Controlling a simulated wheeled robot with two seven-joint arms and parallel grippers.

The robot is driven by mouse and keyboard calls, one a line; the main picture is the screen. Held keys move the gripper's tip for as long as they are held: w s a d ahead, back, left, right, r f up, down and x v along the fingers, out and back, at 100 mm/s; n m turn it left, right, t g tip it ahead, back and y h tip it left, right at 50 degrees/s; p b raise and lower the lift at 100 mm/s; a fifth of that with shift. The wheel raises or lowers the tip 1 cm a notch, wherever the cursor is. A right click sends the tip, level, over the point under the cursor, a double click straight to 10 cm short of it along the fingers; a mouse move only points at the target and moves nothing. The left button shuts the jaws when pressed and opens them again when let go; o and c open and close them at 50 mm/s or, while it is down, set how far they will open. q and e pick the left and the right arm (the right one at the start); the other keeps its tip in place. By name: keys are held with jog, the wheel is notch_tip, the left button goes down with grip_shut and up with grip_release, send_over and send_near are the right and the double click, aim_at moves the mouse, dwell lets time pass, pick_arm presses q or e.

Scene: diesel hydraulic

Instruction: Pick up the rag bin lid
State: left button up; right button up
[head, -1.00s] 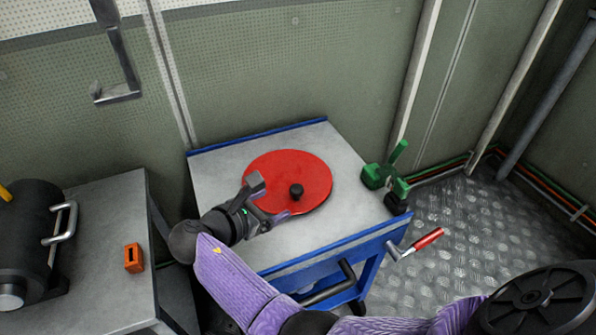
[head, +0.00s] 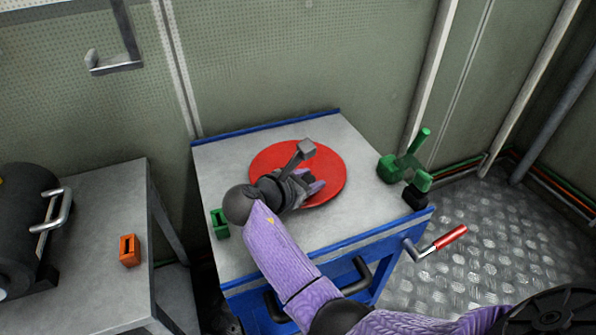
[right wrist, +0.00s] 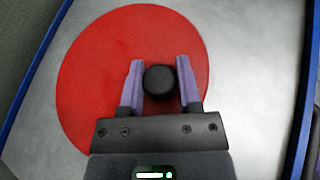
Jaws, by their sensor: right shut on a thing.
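The rag bin lid (head: 268,160) is a flat red disc on the grey top of the blue cart. In the right wrist view the lid (right wrist: 90,75) has a round black knob (right wrist: 160,80) near its middle. My right gripper (head: 308,183) reaches over the lid from the front left. The knob is hidden in the head view. I see no gap under the lid. My left gripper is not in view.
The blue cart (head: 345,238) has raised blue edges. A green clamp-like tool (head: 407,165) stands at its right, with a red-handled crank (head: 448,238) below. A small green block (head: 219,224) sits at its left. A grey table (head: 95,185) carries an orange block (head: 129,250) and a dark cylinder.

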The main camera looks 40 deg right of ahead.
grip_shut()
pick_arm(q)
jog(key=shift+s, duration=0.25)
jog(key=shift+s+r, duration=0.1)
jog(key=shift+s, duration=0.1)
